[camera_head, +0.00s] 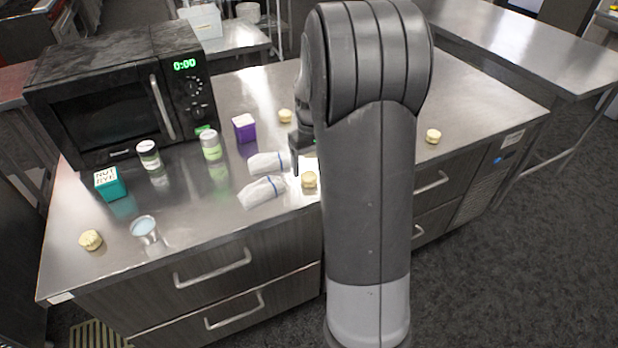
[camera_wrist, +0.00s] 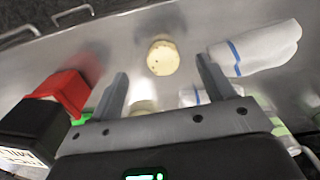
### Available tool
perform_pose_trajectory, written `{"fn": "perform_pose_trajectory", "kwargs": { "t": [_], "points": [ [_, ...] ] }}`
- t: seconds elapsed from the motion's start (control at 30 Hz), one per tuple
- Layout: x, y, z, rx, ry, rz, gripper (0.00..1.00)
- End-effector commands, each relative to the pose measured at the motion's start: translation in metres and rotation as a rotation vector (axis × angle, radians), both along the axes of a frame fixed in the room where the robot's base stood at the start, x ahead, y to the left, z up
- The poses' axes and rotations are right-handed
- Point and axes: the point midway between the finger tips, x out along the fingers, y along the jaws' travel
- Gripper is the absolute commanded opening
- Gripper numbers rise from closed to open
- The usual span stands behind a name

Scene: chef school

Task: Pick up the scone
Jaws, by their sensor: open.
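Several pale round scones sit on the steel counter. One scone (camera_head: 309,179) is near the front edge, beside the cloths and partly beside my arm. In the wrist view a scone (camera_wrist: 163,57) lies ahead, between the lines of my two fingers and apart from both. Another scone (camera_wrist: 143,106) shows behind it, partly hidden by my gripper's body. Other scones are at the back (camera_head: 286,116), right (camera_head: 433,136) and front left (camera_head: 91,240). My gripper (camera_wrist: 161,70) is open and empty; in the head view my arm hides most of it.
Two folded white cloths (camera_head: 267,163) with blue stripes lie left of the near scone. A red item (camera_wrist: 66,90) and a dark box (camera_wrist: 32,128) stand left in the wrist view. A microwave (camera_head: 115,95), jars (camera_head: 211,144), purple box (camera_head: 245,127), teal box (camera_head: 110,184) and metal cup (camera_head: 145,230) occupy the left.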

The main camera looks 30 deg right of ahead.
Motion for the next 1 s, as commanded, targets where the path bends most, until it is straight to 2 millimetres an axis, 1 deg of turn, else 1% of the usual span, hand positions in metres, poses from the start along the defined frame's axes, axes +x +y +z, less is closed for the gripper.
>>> {"fn": "perform_pose_trajectory", "kwargs": {
  "t": [0.23,0.33,0.47,0.67,1.0],
  "points": [
    [0.010,0.003,-0.031,0.001,0.003,0.000,0.75],
    [0.010,0.003,-0.044,0.001,0.003,0.000,0.75],
    [0.010,0.003,-0.051,0.001,0.000,0.000,0.75],
    [0.010,0.003,-0.052,0.000,0.000,0.000,0.75],
    [0.010,0.003,-0.051,0.000,0.000,0.000,0.48]
  ]
}}
